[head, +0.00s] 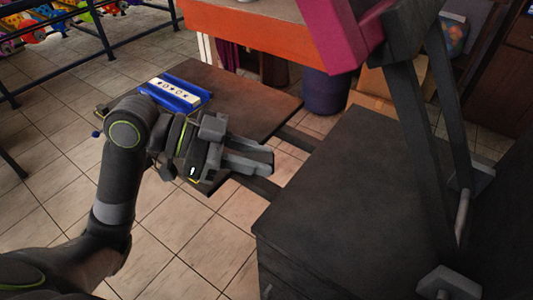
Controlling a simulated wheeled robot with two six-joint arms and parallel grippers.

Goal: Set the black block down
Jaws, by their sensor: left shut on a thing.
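My left gripper (262,158) reaches in from the left, its fingers pointing right. It is shut on a dark thing, taken to be the black block. The block is mostly hidden by the fingers and hard to tell from them. The gripper appears over the gap between the brown board and the large black machine base (340,200). I cannot make out my right gripper.
A blue tray (190,99) with a white printed strip (174,91) lies on the brown board (240,96). A magenta block (342,32) on a dark machine frame (411,110) hangs above the base. The base top is largely bare. An orange table (250,28) stands behind.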

